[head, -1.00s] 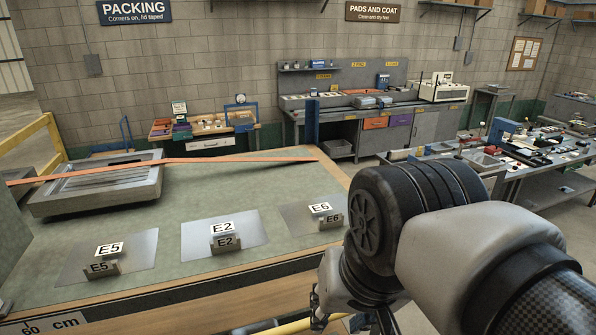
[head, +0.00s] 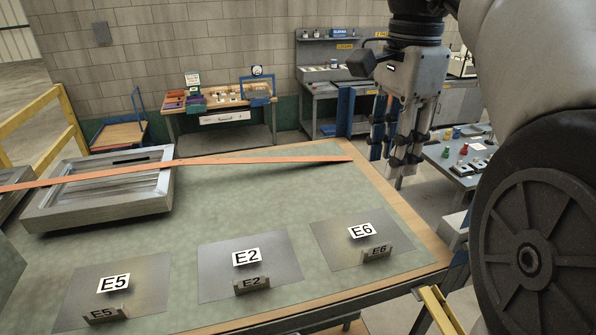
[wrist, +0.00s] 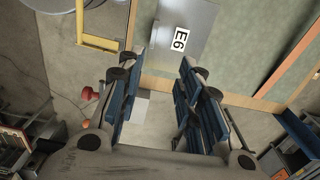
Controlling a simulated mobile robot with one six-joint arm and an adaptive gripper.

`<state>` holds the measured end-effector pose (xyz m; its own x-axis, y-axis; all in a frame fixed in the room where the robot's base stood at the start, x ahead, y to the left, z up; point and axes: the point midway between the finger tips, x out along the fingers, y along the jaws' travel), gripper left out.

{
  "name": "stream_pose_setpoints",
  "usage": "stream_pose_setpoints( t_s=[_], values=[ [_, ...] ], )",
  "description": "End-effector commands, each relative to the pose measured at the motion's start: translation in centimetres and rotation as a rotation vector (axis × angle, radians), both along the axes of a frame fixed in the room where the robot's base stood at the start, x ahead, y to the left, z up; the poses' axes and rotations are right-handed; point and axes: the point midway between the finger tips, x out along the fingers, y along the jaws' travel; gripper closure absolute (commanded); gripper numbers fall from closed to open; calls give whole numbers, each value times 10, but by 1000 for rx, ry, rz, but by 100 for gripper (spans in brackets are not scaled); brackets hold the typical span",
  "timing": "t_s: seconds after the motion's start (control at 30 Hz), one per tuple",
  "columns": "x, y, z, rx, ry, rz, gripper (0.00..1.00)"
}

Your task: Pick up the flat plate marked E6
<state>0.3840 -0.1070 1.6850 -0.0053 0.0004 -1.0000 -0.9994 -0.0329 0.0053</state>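The flat grey plate marked E6 (head: 335,256) lies on the green bench top near its right front corner. It carries a white E6 label, and a small upright E6 tag block (head: 377,252) stands at its front edge. My gripper (head: 397,165) is open and empty, pointing down, raised beyond the bench's right edge and to the right of the plate. In the wrist view my gripper (wrist: 163,85) shows its fingers wide apart, with the E6 plate (wrist: 196,22) beyond them at the top. Two similar plates, E2 (head: 220,272) and E5 (head: 148,285), lie to the left.
The bench top (head: 270,200) is bare behind the plates. An orange strap (head: 230,159) crosses its back, over a grey metal frame (head: 60,215) at left. A yellow rail (head: 437,308) is at the front right corner. Another workbench (head: 465,165) stands right.

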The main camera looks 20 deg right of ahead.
Motion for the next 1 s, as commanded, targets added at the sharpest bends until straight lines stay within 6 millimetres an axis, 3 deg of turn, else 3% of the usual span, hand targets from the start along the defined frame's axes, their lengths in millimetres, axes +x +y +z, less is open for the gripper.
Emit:
stream_pose_setpoints(
  t_s=[0.5, 0.77, 1.0],
  values=[
    [-2, 0, -102, 1, 2, 1, 67],
    [-1, 0, -121, 0, -1, 1, 67],
    [-5, -1, -155, 0, 1, 1, 67]
  ],
)
